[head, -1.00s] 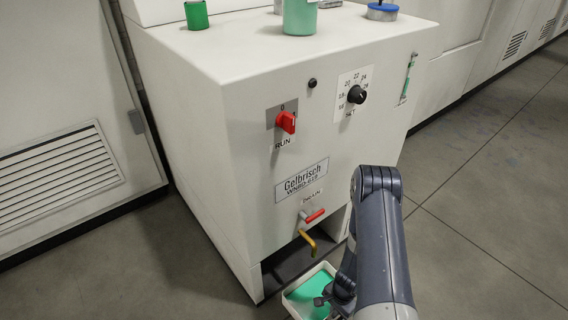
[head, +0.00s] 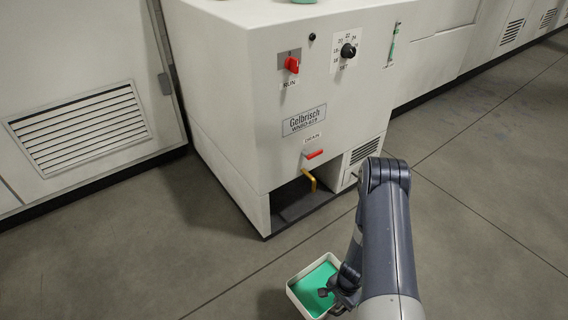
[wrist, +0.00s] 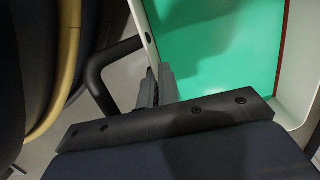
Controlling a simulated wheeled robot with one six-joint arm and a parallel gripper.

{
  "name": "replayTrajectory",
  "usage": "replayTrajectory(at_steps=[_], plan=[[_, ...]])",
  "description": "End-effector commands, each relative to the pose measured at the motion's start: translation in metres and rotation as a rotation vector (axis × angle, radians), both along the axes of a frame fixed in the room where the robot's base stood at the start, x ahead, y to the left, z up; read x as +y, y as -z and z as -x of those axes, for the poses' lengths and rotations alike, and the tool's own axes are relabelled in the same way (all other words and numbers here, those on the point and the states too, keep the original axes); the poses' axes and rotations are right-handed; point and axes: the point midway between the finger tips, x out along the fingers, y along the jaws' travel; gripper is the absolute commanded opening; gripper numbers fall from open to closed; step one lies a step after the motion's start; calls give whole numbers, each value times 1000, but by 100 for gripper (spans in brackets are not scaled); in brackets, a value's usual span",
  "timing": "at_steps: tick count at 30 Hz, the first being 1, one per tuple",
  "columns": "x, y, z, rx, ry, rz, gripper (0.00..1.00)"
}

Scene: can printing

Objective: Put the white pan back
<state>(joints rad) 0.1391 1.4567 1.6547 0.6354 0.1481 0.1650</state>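The white pan (head: 291,289), a shallow rectangular tray with green liquid (head: 313,285) in it, is in front of the machine in the head view, clear of the dark recess (head: 290,205). My gripper (head: 332,290) is at the pan's right side. In the wrist view the pan's wall (wrist: 282,85) and green liquid fill the upper right. A black looped handle (wrist: 98,75) sticks out from the pan's side. My gripper's fingers (wrist: 156,88) are close together at the handle and appear shut on it; the exact contact is partly hidden.
The machine (head: 235,110) has a red run switch (head: 291,65), a red drain lever (head: 313,154) and a yellow drain spout (head: 310,180) above the recess. A vented cabinet (head: 80,128) stands at the left. The grey floor (head: 190,265) left of the pan is clear.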

Motion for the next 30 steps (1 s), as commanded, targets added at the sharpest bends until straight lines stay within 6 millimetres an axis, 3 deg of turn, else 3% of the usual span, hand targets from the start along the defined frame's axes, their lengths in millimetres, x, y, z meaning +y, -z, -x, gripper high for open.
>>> replayTrajectory(at_steps=[8, 14, 21, 30], plan=[[3, -12, -15, -9, -37, 2, 0], [10, -33, -35, -12, -101, 2, 0], [28, -103, -83, -17, -306, 6, 0], [39, -211, -118, -16, -592, 7, 0]])
